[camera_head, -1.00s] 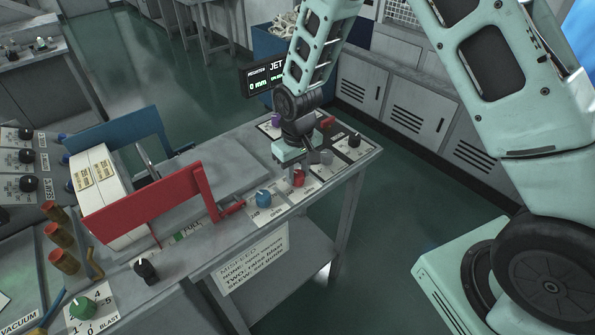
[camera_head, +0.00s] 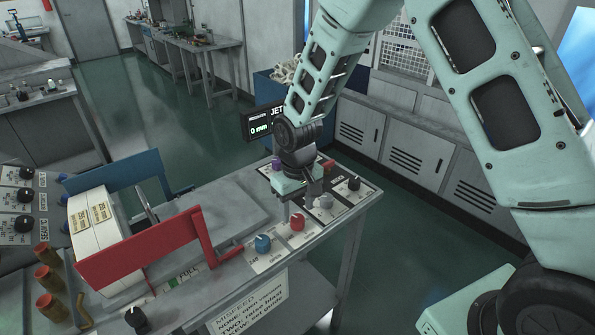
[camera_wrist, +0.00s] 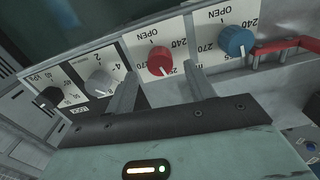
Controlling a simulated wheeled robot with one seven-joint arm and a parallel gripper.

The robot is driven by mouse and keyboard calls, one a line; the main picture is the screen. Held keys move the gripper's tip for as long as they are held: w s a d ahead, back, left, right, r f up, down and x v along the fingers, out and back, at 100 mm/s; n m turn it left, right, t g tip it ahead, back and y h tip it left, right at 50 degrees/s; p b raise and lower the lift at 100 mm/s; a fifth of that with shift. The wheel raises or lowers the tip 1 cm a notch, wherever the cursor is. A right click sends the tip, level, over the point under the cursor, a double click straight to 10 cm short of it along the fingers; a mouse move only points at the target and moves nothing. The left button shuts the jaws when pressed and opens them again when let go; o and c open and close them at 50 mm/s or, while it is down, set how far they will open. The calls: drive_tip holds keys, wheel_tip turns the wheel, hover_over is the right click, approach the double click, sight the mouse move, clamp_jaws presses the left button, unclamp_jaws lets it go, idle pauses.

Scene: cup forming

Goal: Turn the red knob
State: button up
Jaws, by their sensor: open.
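The red knob (camera_head: 297,222) sits on a white dial plate on the machine's table top, between a blue knob (camera_head: 263,243) and a grey knob (camera_head: 325,201). In the wrist view the red knob (camera_wrist: 159,61) shows beyond my fingertips, with its white pointer line visible. My gripper (camera_head: 297,205) points down just behind the red knob in the head view. In the wrist view my gripper (camera_wrist: 163,78) has its two fingers spread, one toward each side of the red knob, with a gap between them. I cannot tell whether either finger touches the knob.
A black knob (camera_head: 353,184) and a purple knob (camera_head: 277,164) are on the same panel. A red bracket (camera_head: 150,244) and a blue bracket (camera_head: 115,171) flank a white stack. A small display (camera_head: 262,123) stands behind the table.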

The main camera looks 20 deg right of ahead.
sight(298, 217)
wheel_tip(298, 217, up, 14)
drive_tip(key=b, duration=0.2)
drive_tip(key=shift+r+b, duration=0.15)
drive_tip(key=shift+b, duration=0.2)
